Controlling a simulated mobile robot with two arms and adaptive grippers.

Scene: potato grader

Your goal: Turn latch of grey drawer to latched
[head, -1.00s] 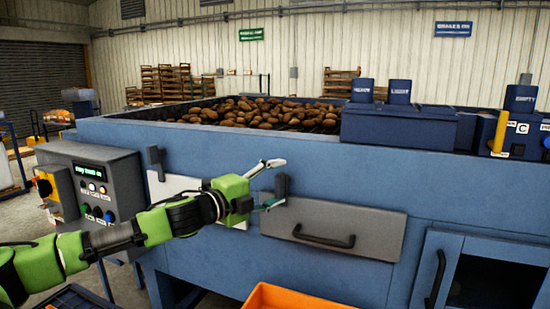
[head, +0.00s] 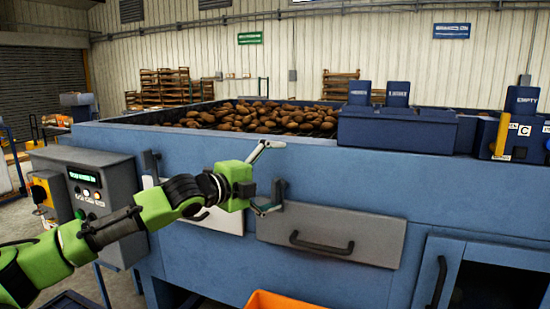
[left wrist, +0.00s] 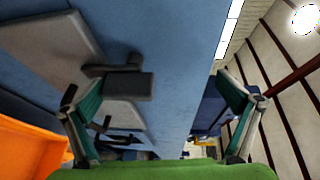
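The grey drawer (head: 335,228) is closed in the front of the blue machine, with a dark bar handle. Its dark latch (head: 279,190) stands about upright at the drawer's upper left corner. In the left wrist view the latch (left wrist: 128,86) shows as a dark block nearer the left-hand finger. My left gripper (head: 268,178) is open and empty at the latch. One finger is above it; the lower finger is close beside its lower end. I cannot tell whether that finger touches it. My right gripper is not in view.
A white drawer (head: 225,218) with its own dark latch (head: 151,165) lies to the left. A grey control box (head: 110,195) stands farther left. An orange crate (head: 275,300) is below the grey drawer. Potatoes (head: 262,115) fill the machine's top.

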